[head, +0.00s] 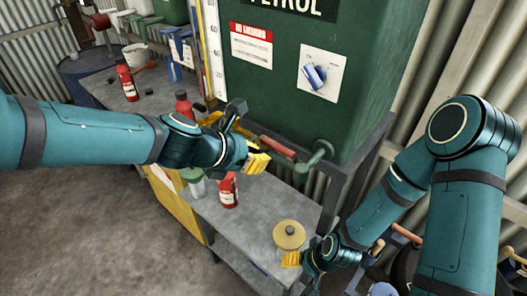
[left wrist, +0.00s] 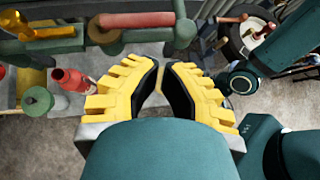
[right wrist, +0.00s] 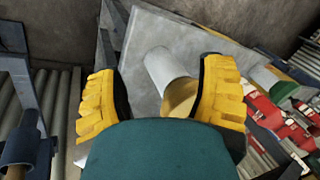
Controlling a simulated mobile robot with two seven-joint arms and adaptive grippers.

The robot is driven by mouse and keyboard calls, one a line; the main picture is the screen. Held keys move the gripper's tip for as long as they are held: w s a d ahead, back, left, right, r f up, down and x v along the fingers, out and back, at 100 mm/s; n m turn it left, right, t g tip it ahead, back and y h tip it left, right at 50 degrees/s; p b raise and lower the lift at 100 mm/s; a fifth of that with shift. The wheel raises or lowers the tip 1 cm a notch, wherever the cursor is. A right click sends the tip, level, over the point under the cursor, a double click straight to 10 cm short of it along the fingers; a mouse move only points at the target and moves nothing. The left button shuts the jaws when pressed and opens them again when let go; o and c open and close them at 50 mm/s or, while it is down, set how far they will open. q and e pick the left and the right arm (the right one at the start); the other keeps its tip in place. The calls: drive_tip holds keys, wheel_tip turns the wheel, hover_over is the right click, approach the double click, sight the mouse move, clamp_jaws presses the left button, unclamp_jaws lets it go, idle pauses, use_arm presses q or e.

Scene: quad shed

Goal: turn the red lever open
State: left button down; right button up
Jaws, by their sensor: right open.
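The red lever (head: 277,147) lies on the green valve (head: 318,155) at the foot of the green petrol tank. In the left wrist view the lever (left wrist: 145,19) runs sideways beyond the jaws, its right end at the valve. My left gripper (head: 258,160) is just left of and below the lever in the head view. Its jaws (left wrist: 162,68) are close together with a narrow gap and nothing between them. My right gripper (head: 290,259) is low at the bench's right end, beside a jar with a yellow lid (head: 289,235). Its jaws (right wrist: 165,92) are wide apart, with the jar's lid between or just beyond them.
A red bottle (head: 228,190) and a green-lidded jar (head: 193,180) stand on the grey bench (head: 250,225) below my left gripper. More red bottles (head: 126,80) stand farther left. The tank (head: 300,100) blocks the space behind the lever.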

use_arm(q)
drive_tip(key=v, duration=0.2)
drive_tip(key=shift+s+r, duration=0.25)
use_arm(e)
drive_tip(key=shift+w+d+f, duration=0.1)
drive_tip(key=shift+w+d, duration=0.15)
drive_tip(key=shift+w, duration=0.2)
use_arm(q)
drive_tip(key=shift+a, duration=0.1)
